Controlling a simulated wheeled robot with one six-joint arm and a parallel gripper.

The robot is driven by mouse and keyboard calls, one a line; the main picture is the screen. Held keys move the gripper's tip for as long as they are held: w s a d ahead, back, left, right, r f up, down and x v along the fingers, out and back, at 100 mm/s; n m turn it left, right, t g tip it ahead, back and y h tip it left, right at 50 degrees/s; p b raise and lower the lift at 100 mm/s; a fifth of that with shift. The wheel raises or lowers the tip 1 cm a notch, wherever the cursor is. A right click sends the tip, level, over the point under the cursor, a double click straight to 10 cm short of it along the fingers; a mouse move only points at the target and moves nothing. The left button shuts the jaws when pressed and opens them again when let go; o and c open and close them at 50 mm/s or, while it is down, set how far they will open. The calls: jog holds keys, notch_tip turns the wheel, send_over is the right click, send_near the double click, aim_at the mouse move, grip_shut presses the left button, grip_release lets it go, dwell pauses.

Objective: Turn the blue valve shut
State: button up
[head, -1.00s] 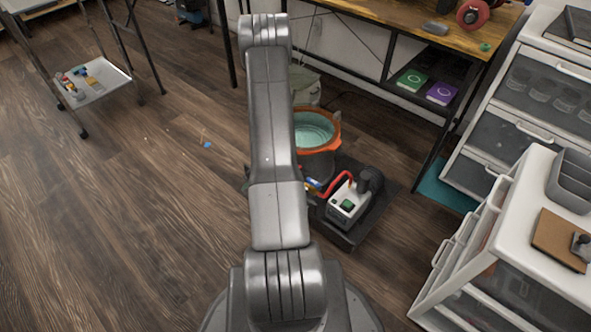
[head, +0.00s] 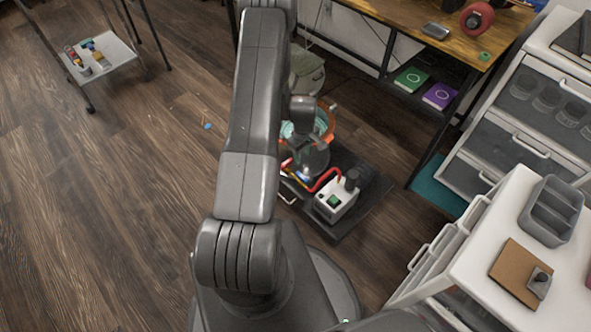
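The pump unit, a white box (head: 335,201) with a green switch and a red hose (head: 326,178), sits on a dark mat (head: 366,196) on the floor. The blue valve lies by the hose's left end, close to the orange-rimmed bucket; it is too small and covered to make out clearly. My gripper (head: 306,172) points down just over that spot, between bucket and pump box. Its fingers are too small and blurred to tell whether they are open or touch the valve.
The orange-rimmed bucket (head: 327,128) stands behind my gripper. A white drawer unit (head: 475,225) with a grey tray (head: 552,210) stands at right. A workbench (head: 398,22) is at the back, a small cart (head: 112,50) at upper left.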

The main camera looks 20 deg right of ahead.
aim_at(302, 176)
notch_tip(302, 176, down, 14)
jog(key=shift+r+b, duration=0.2)
jog(key=shift+b, duration=1.05)
grip_shut()
